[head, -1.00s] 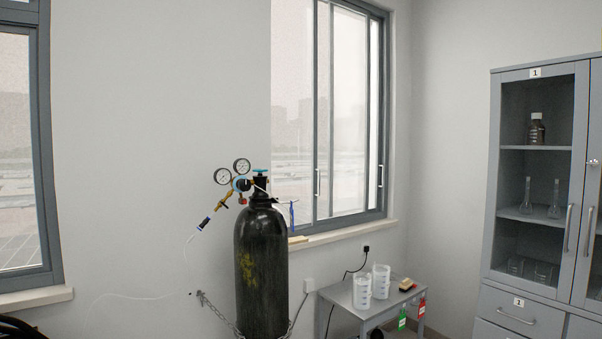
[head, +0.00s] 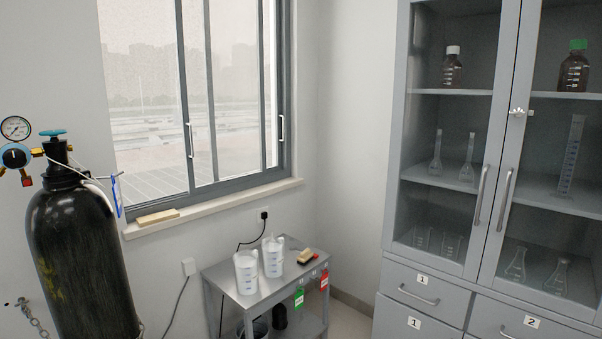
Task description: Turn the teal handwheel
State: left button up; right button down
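The teal handwheel (head: 53,133) sits on top of the valve of a black gas cylinder (head: 82,262) at the left of the head view. A regulator (head: 15,157) with a blue knob is joined to the valve on its left. A round pressure gauge (head: 15,128) shows above the regulator, near the left edge. A blue tag (head: 116,195) hangs to the right of the valve. The cylinder's base is cut off by the lower edge. Neither of my grippers is in view.
A small metal table (head: 262,294) with two white beakers stands right of the cylinder. A grey glass-door cabinet (head: 393,165) fills the right side. A window (head: 190,100) and its sill are behind. A chain (head: 33,318) is at the cylinder's left.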

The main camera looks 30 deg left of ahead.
aim_at(51, 133)
jog(key=i+u, duration=0.3)
jog(key=i, duration=0.2)
jog(key=i+l+u, duration=0.25)
jog(key=i, duration=0.2)
jog(key=i+l+u, duration=0.1)
jog(key=i+u, duration=0.2)
jog(key=i, duration=0.2)
jog(key=i+u, duration=0.2)
jog(key=u, duration=0.25)
jog(key=i+u, duration=0.15)
jog(key=u, duration=0.25)
jog(key=i+l+u, duration=0.15)
jog(key=u, duration=0.3)
jog(key=i+l+u, duration=0.15)
jog(key=u, duration=0.25)
